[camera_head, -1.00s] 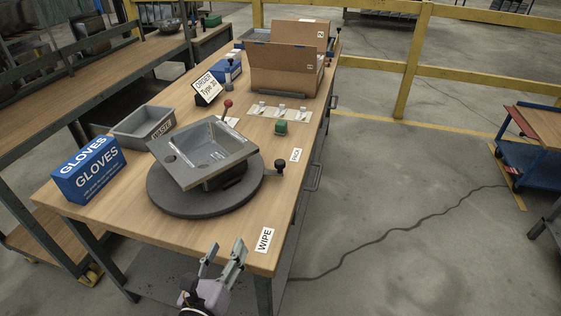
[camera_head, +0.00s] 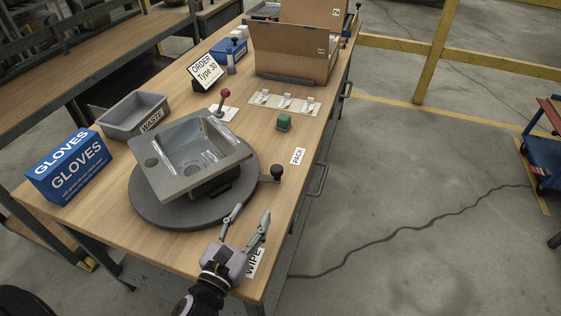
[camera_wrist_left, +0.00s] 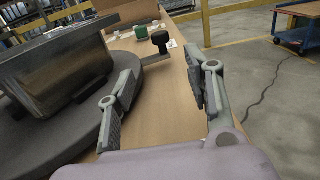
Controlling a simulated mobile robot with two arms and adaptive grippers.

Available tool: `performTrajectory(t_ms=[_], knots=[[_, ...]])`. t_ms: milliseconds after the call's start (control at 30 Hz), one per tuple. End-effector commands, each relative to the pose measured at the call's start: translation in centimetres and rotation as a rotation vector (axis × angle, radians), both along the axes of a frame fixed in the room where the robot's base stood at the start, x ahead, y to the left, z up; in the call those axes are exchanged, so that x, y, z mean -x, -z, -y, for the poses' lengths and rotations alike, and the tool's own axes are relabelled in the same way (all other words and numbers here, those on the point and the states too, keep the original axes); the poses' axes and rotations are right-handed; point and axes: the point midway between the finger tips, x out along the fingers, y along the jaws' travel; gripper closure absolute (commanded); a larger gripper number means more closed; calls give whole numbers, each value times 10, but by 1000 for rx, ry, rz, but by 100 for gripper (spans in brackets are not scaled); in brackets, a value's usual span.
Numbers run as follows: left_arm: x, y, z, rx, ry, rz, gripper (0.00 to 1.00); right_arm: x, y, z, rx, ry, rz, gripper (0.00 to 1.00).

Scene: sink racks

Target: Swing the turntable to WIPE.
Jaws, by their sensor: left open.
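The round dark turntable (camera_head: 149,205) sits on the bench and carries a tilted grey sink (camera_head: 175,178). Its black-knobbed handle (camera_head: 277,172) sticks out to the right, near the PACK label (camera_head: 298,156); the knob also shows ahead in the left wrist view (camera_wrist_left: 160,39). My left gripper (camera_head: 249,218) is open and empty, over the bench's front right edge. It partly covers the WIPE label (camera_head: 254,266) and is apart from the handle. In the left wrist view the handle lies beyond and between the open fingers (camera_wrist_left: 163,92). My right gripper is not in view.
A blue GLOVES box (camera_head: 68,167) and a grey WASTE bin (camera_head: 135,113) stand left of the turntable. A red-knobbed lever (camera_head: 225,93), a green block (camera_head: 284,121) and cardboard boxes (camera_head: 290,55) are farther back.

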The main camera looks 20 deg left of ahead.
Motion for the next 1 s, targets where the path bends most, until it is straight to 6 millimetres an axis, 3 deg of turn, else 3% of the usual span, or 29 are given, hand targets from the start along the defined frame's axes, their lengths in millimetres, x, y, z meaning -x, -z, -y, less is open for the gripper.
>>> performTrajectory(t_ms=[300, 700, 1000], knots=[[-54, -4, 4, -1, 2, 5, 53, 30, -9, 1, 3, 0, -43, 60], [-129, 0, 10, 1, 0, 4, 53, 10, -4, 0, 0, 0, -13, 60], [-162, 0, 13, 0, 0, 1, 53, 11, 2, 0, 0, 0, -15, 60]])
